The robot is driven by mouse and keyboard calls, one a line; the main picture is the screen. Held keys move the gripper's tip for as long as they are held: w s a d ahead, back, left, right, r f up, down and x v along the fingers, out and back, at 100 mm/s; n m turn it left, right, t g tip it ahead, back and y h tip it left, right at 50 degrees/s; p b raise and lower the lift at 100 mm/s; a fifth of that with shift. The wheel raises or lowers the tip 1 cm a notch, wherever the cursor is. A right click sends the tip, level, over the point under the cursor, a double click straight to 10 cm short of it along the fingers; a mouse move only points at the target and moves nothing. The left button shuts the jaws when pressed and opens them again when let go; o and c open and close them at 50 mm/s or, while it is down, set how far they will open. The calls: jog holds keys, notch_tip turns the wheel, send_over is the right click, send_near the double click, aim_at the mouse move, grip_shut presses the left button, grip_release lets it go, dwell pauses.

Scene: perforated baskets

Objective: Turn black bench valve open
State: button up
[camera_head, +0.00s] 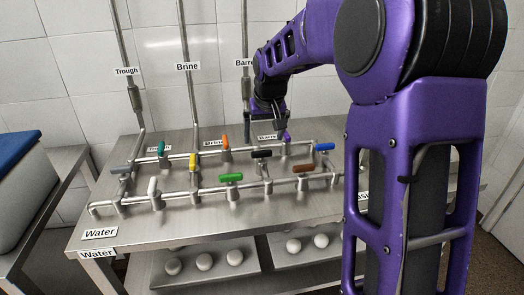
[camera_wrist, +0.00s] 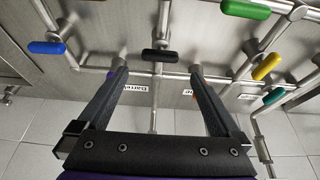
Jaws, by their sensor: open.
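The black valve handle (camera_head: 261,154) sits on the pipework of the steel bench, near the middle, lying crosswise in the picture. In the wrist view the black handle (camera_wrist: 158,55) lies just beyond the fingertips and between their lines, apart from both. My gripper (camera_head: 267,121) hangs above the back of the bench, behind the black handle. In the wrist view my gripper (camera_wrist: 158,73) is open with nothing between its fingers. A purple handle (camera_head: 286,136) stands close below the gripper and is mostly hidden by a finger in the wrist view.
Neighbouring handles are blue (camera_head: 325,147), brown (camera_head: 303,168), green (camera_head: 231,177), orange (camera_head: 226,142) and yellow (camera_head: 193,162). Vertical pipes (camera_head: 184,60) rise along the tiled wall behind. Trays with white balls (camera_head: 204,261) sit on the lower shelf. My arm hides the bench's right side.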

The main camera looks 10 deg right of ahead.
aim_at(262, 151)
jog(key=x, duration=0.7)
jog(key=shift+r+b, duration=0.1)
jog(key=shift+b, duration=0.2)
jog(key=c, duration=1.2)
